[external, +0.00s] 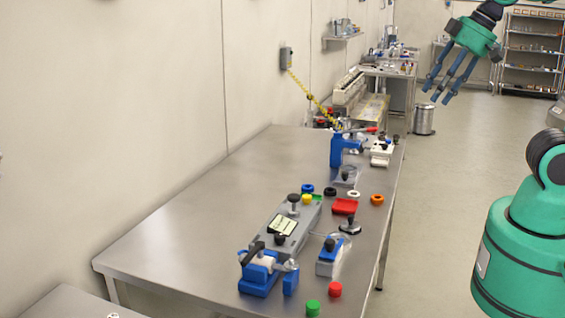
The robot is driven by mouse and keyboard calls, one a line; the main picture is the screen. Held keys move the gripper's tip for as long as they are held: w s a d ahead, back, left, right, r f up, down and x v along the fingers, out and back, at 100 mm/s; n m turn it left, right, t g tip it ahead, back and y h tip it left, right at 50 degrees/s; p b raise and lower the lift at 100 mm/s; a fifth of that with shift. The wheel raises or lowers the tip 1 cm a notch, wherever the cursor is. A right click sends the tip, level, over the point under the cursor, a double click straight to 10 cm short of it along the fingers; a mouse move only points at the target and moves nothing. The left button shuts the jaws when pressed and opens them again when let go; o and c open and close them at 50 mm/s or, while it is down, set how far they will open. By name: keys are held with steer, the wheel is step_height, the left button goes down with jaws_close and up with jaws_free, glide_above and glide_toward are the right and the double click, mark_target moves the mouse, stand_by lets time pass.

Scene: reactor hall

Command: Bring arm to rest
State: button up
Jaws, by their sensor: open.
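My gripper (453,74) is at the upper right of the external view. Its blue fingers hang down and are spread apart with nothing between them. It is raised in the air to the right of the steel table (190,225), clear of the things on it. My green arm shows at the right edge, and part of it lies outside the picture.
Shelves (530,50) and a bin (424,119) stand behind.

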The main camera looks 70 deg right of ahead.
steer(key=shift+s+d+f+n, duration=0.2)
steer(key=shift+s+f, duration=0.05)
steer(key=shift+s, duration=0.45)
steer(key=shift+s+d+f+n, duration=0.2)
steer(key=shift+s+f, duration=0.05)
steer(key=shift+s, duration=0.4)
stand_by(0.3)
